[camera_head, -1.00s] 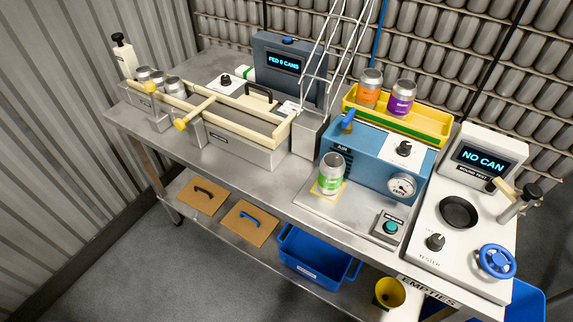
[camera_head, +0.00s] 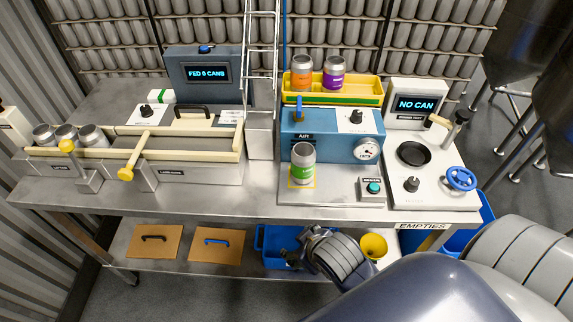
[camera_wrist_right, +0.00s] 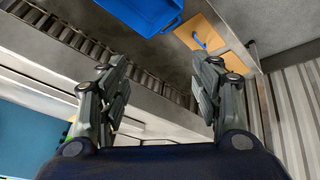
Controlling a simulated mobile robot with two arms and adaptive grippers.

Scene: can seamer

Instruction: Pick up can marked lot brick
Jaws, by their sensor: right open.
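A can with an orange label (camera_head: 302,73) and a can with a purple label (camera_head: 333,74) stand upright in the yellow tray (camera_head: 360,96) at the back. A can with a green label (camera_head: 302,163) stands upright on the yellow-outlined square before the blue air unit. Several plain silver cans (camera_head: 91,137) stand at the left end of the feeder. I cannot read the lot marks on any can. My right gripper (camera_head: 300,250) is low at the bench's front edge, near the blue bin. In the right wrist view (camera_wrist_right: 158,78) its fingers are apart and empty. My left gripper is not in view.
The blue air unit (camera_head: 290,130), with a lever and gauge, stands in front of the tray. The tester (camera_head: 437,184), with a blue wheel, is to its right. A wire chute (camera_head: 262,60) rises left of the tray. A blue bin (camera_head: 268,238) and yellow cup (camera_head: 373,246) are below the bench.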

